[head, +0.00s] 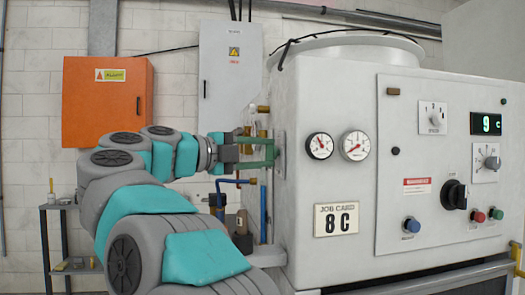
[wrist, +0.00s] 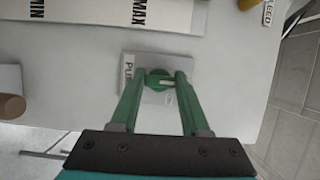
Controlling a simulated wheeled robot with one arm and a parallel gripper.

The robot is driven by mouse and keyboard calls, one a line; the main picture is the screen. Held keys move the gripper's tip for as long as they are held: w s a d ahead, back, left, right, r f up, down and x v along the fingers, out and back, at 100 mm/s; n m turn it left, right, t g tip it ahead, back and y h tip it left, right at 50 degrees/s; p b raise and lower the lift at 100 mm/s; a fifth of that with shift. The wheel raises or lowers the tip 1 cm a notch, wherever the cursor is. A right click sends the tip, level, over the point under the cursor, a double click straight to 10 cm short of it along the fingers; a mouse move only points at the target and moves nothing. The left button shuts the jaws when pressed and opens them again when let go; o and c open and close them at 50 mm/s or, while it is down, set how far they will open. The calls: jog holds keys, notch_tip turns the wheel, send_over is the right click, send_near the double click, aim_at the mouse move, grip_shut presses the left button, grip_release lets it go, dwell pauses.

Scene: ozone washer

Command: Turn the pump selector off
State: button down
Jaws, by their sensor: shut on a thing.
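The pump selector (wrist: 159,82) is a small round knob with a white pointer mark, on a pale plate (wrist: 158,101) on the washer's side face. In the wrist view the white mark lies sideways, toward the right. A label beginning "PU" stands at the plate's left edge, partly cut off by a finger. My gripper (wrist: 160,76) has green fingers, one on each side of the knob, and is shut on it. In the head view my gripper (head: 271,153) reaches the washer's left side; the knob itself is hidden there.
Pipes (head: 263,212) run just below my gripper. An orange cabinet (head: 107,103) hangs on the wall behind my arm.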

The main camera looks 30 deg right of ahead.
jog(key=shift+c, duration=1.9)
grip_release()
jog(key=shift+a, duration=0.1)
jog(key=a, duration=0.7)
jog(key=shift+s+a, duration=0.3)
jog(key=shift+s, duration=0.15)
